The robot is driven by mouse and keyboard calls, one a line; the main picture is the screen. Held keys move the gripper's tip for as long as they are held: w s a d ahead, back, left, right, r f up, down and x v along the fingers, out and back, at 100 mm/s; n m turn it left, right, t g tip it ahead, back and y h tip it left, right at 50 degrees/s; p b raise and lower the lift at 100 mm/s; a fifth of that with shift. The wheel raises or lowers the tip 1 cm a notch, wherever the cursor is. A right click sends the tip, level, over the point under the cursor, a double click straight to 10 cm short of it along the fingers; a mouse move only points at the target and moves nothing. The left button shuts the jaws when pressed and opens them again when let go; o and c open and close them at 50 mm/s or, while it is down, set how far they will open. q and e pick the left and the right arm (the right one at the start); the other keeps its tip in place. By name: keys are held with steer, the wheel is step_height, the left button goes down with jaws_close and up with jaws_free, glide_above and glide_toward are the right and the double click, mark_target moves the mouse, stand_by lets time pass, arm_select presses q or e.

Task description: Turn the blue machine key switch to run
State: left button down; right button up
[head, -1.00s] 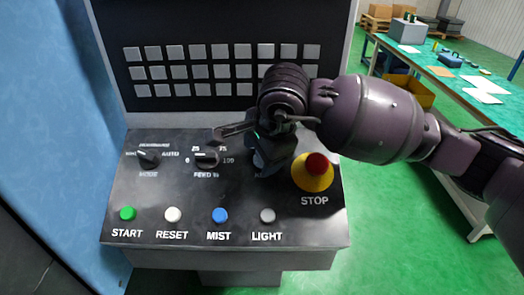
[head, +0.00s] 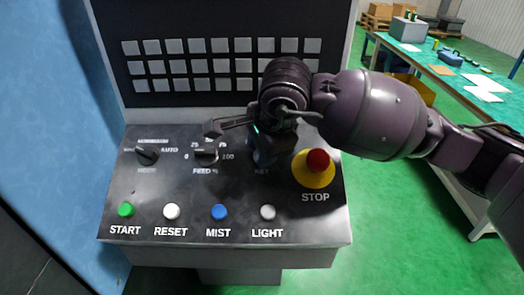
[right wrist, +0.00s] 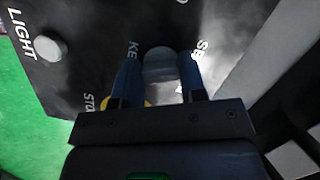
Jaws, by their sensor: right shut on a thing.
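The key switch (right wrist: 158,62) shows in the right wrist view as a grey round knob between two blue fingers. My right gripper (right wrist: 158,80) is shut on it. In the head view my right gripper (head: 268,155) points down at the panel, left of the red stop button, and hides the switch and most of its label. In the wrist view only the letters KE and SE show beside the knob, so I cannot read which position the switch is in. My left gripper is in neither view.
The sloped black control panel (head: 230,190) also bears a mode knob (head: 148,154), a feed knob (head: 206,152), a yellow-and-red stop button (head: 316,166) and a row of round push buttons along its front. Grey keys are above. A green-topped workbench (head: 440,72) stands behind at right.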

steer(key=m+b, duration=0.3)
steer(key=shift+f+t, duration=0.25)
steer(key=shift+t, duration=0.15)
steer(key=shift+r+m+b, duration=0.1)
steer(key=shift+m+b, duration=0.45)
steer(key=shift+m, duration=0.35)
steer(key=m+t+b, duration=0.1)
steer(key=m, duration=0.1)
steer(key=shift+r+m, duration=0.1)
steer(key=shift+m, duration=0.2)
steer(key=m, duration=0.2)
steer(key=shift+w+r+m+t, duration=0.1)
steer(key=shift+m+t, duration=0.2)
steer(key=shift+t, duration=0.1)
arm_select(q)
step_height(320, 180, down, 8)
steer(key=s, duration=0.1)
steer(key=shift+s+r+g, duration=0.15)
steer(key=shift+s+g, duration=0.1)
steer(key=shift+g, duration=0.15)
arm_select(e)
steer(key=shift+m, duration=0.4)
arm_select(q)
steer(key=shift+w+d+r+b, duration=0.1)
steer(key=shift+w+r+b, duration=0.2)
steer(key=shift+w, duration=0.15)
arm_select(e)
steer(key=shift+m, duration=0.3)
